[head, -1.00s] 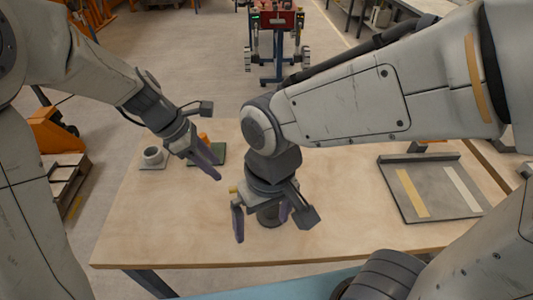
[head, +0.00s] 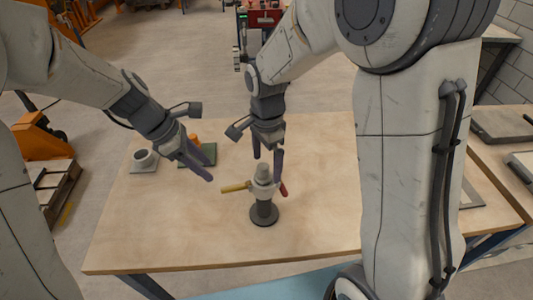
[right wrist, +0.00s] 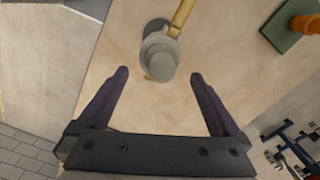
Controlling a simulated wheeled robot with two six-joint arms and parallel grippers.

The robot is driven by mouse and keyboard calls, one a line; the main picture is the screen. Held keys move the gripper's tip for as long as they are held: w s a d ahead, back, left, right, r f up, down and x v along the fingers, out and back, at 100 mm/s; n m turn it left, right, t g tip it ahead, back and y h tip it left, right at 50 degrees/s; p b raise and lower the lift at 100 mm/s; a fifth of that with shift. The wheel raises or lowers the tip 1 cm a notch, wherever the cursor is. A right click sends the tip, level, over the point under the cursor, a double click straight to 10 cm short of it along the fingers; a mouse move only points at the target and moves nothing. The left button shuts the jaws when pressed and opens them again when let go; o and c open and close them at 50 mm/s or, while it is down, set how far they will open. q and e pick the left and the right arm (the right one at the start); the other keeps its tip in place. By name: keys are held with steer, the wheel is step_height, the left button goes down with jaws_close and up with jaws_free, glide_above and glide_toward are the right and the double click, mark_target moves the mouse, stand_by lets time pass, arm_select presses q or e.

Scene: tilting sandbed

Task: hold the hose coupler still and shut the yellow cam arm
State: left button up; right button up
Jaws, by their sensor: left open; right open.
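The hose coupler (head: 263,186) stands upright on a round dark base on the table. Its yellow cam arm (head: 236,187) sticks out to the left, and a red cam arm (head: 283,189) is at its right side. In the right wrist view the coupler (right wrist: 159,58) lies ahead of the fingertips, with the yellow arm (right wrist: 182,14) beyond it. My right gripper (head: 267,155) is open and empty, just behind the coupler's top in the head view. My left gripper (head: 205,165) is open and empty, to the left of and behind the coupler.
A grey cup-like fitting (head: 144,159) on a plate and a green plate (head: 203,154) with an orange piece (head: 194,139) are at the table's back left. A grey tray (head: 470,195) at the right is mostly hidden by my right arm. The table's front is clear.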

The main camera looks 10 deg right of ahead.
mark_target(267, 181)
step_height(267, 181, down, 8)
steer(key=shift+r, duration=0.15)
stand_by(0.3)
steer(key=c, duration=1.5)
arm_select(q)
steer(key=shift+c, duration=0.9)
arm_select(e)
jaws_close()
arm_select(q)
steer(key=shift+w, duration=0.1)
steer(key=c, duration=0.6)
steer(key=shift+w+d+r+m, duration=0.15)
steer(key=shift+w+d+m, duration=0.15)
steer(key=shift+m, duration=0.5)
jaws_close()
steer(key=w+d+r+m+g+y, duration=0.1)
steer(key=w+r+m+y, duration=0.1)
steer(key=m, duration=0.6)
steer(key=w+d+r+m+g+y, duration=0.1)
steer(key=w+m, duration=0.3)
steer(key=m, duration=0.5)
steer(key=shift+w+d+r+m+y, duration=0.3)
steer(key=shift+w+d+r+y, duration=0.15)
steer(key=shift+d+r, duration=0.3)
